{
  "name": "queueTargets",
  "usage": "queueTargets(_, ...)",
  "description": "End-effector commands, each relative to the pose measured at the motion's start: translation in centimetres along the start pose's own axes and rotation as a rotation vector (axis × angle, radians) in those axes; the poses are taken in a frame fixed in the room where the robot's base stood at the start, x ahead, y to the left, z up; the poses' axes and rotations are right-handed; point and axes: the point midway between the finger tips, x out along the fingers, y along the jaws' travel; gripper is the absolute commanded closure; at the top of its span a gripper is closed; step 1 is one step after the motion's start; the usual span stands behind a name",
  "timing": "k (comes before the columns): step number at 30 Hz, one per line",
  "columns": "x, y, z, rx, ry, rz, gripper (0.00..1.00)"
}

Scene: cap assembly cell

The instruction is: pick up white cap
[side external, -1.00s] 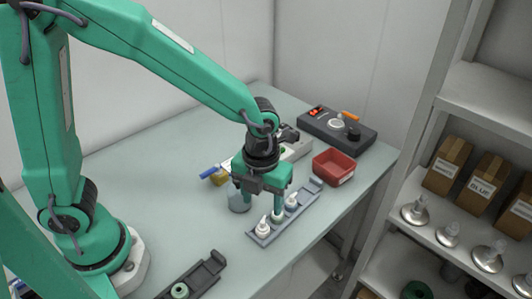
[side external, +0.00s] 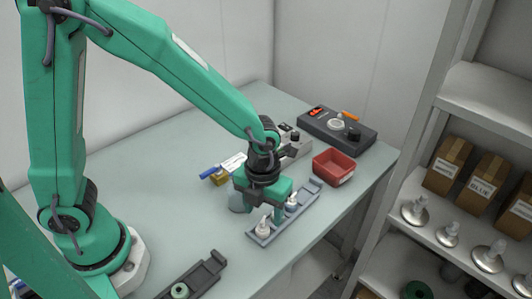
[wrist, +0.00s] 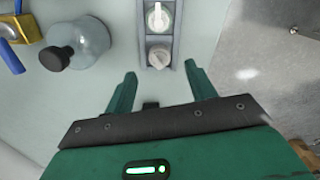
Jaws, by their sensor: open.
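A grey tray (side external: 308,203) lies along the table's right edge with small capped pieces in a row. My gripper (side external: 265,215) is low over the tray's front half, fingers apart and pointing down, hiding part of the row. In the wrist view, the open gripper (wrist: 160,70) has its fingers on either side of the tray line. A white cap (wrist: 158,18) and a greyer piece (wrist: 159,55) sit just ahead of the fingertips. Nothing is held.
A red bin (side external: 334,168) and a dark control box (side external: 337,130) are at the back right. Another dark tray (side external: 205,275) lies in front.

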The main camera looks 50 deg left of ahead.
Motion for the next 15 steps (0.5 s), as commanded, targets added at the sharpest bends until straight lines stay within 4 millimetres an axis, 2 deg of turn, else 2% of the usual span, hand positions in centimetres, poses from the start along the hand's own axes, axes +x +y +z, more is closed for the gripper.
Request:
queueTargets(9,3.2,0.2,0.2,-0.001,0.003,0.003,0.44)
queueTargets(15,4.5,0.1,0.2,-0.001,0.002,0.002,0.44)
